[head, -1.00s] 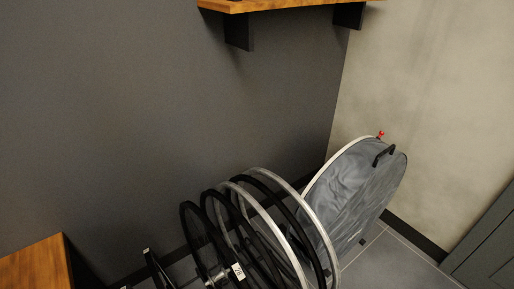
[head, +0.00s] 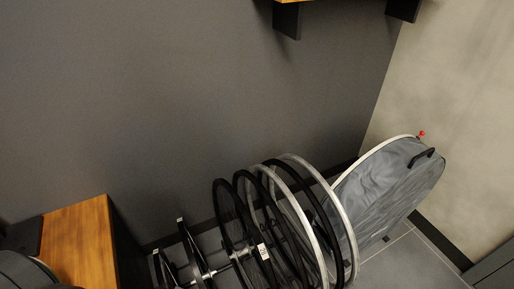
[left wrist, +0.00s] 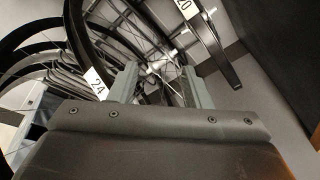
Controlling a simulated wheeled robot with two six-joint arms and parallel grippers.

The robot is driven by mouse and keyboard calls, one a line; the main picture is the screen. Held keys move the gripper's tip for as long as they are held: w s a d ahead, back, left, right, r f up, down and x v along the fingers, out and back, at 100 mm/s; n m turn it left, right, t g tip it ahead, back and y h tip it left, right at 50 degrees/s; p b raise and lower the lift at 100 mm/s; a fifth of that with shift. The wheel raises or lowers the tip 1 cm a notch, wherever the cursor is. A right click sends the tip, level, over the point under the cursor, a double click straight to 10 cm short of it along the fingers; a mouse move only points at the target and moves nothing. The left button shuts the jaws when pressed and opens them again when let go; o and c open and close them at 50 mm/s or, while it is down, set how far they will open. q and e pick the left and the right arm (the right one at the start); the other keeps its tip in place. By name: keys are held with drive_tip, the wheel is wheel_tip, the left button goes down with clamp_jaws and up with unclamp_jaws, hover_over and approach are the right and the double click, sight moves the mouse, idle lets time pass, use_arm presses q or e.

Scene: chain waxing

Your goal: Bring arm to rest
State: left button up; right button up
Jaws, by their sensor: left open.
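My left gripper (left wrist: 160,85) shows in the left wrist view with its two grey fingers spread apart. Nothing is seen held between them. Behind the fingers are bicycle wheels and the dark bars of a rack, with a white tag marked 24 (left wrist: 98,84). Whether the fingers touch any of these, I cannot tell. Neither gripper shows in the head view.
Several bicycle wheels (head: 222,215) stand in a row on the rack along the dark wall. A grey round bag (head: 392,185) leans in the corner. A wooden-topped cabinet (head: 80,240) is at lower left, and a wooden shelf's bracket (head: 287,20) is above.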

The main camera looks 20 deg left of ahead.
use_arm(q)
drive_tip(key=s+d+f+g+p, duration=0.1)
drive_tip(key=s+f+p, duration=0.4)
drive_tip(key=s+f, duration=0.8)
drive_tip(key=s, duration=0.3)
drive_tip(key=shift+d+f, duration=0.15)
drive_tip(key=shift+f, duration=0.2)
